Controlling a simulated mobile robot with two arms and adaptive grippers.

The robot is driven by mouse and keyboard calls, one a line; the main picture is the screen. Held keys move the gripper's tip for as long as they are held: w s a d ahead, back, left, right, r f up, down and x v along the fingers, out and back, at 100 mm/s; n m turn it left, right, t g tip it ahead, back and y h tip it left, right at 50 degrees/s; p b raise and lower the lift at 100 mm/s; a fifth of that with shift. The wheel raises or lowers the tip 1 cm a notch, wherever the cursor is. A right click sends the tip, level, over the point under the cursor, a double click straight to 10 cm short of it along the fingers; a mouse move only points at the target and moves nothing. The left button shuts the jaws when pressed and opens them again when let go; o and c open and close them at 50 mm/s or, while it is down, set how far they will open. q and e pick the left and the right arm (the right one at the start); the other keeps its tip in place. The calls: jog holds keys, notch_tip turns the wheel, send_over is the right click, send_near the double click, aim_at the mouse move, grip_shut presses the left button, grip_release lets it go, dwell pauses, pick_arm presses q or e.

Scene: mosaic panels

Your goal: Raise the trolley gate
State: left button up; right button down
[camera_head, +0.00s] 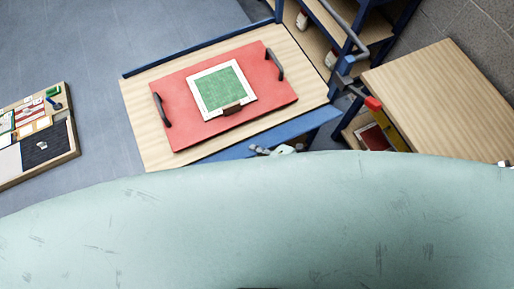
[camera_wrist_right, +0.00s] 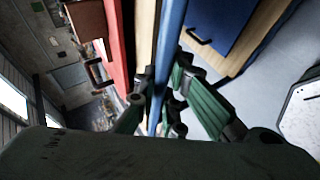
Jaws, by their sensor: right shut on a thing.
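The trolley (camera_head: 140,107) has a wooden deck with blue edges. Its blue gate (camera_head: 270,133) runs along the near side of the deck, standing out towards the lower right. A red panel (camera_head: 175,92) with two dark handles and a green square lies on the deck. My right gripper (camera_head: 275,150) is at the gate, partly hidden behind my pale green body. In the right wrist view, the green fingers of this gripper (camera_wrist_right: 158,105) are shut on the edge of the blue gate (camera_wrist_right: 170,40), with the red panel beside it. My left gripper is not in view.
A blue-framed shelf rack (camera_head: 350,45) stands at the back right. A wooden table (camera_head: 440,95) stands right of the trolley. A board with small items (camera_head: 68,150) is at the far left. Bare blue floor (camera_head: 90,50) lies between the board and the trolley.

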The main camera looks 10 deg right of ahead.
jog(key=c, duration=1.8)
grip_release()
jog(key=shift+c, duration=0.2)
jog(key=v, duration=1.2)
